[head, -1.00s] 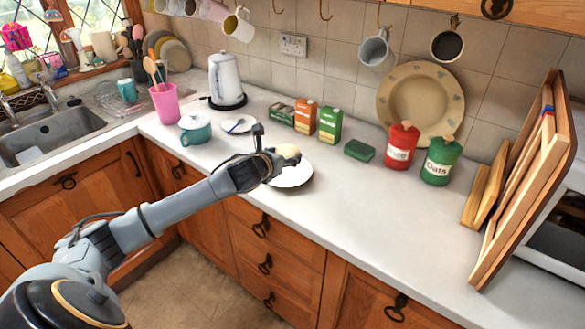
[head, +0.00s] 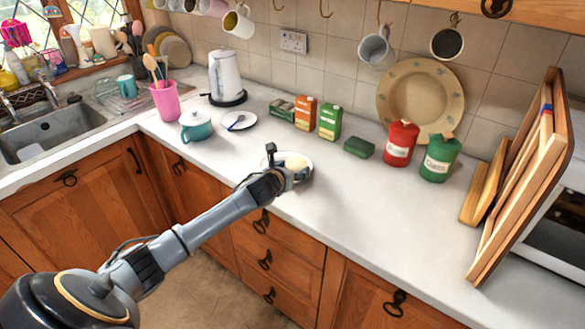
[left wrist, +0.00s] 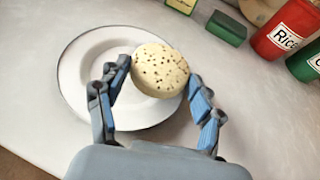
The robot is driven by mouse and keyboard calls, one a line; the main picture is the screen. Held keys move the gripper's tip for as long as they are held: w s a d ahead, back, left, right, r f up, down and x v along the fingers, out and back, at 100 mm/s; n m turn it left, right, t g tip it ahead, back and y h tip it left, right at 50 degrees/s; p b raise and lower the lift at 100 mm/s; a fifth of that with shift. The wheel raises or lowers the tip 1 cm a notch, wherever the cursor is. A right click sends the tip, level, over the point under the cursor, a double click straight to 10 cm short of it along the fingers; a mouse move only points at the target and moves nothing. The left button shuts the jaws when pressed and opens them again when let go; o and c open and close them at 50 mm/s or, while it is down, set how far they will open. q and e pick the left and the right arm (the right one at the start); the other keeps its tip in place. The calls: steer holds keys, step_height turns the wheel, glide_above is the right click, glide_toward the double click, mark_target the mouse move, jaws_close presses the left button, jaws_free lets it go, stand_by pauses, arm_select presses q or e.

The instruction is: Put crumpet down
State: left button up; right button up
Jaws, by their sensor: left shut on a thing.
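The crumpet (left wrist: 160,70) is a pale round cake with a speckled top. My left gripper (left wrist: 157,82) is shut on it, with a blue-padded finger at each side. In the head view the crumpet (head: 296,163) shows just beyond my left gripper (head: 289,172). A white plate (left wrist: 75,75) lies under and around the crumpet in the wrist view, and the crumpet overlaps its right part. In the head view the plate (head: 304,178) is partly hidden by the gripper. I cannot tell whether the crumpet touches the plate. My right gripper is not in view.
A teal pot (head: 196,127) and a small plate with a blue-handled utensil (head: 239,121) stand to the left. Behind are cartons (head: 330,122), a green sponge (head: 358,147), and red (head: 401,145) and green canisters (head: 440,158). The counter (head: 370,205) to the right is clear.

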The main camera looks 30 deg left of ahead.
arm_select(q)
steer(key=shift+f, duration=0.3)
steer(key=o, duration=1.1)
steer(key=shift+r, duration=0.3)
steer(key=shift+s+r, duration=0.15)
steer(key=shift+r, duration=0.05)
steer(key=v, duration=1.1)
steer(key=shift+s+r+b, duration=0.15)
steer(key=shift+s+b, duration=0.15)
steer(key=shift+b, duration=0.1)
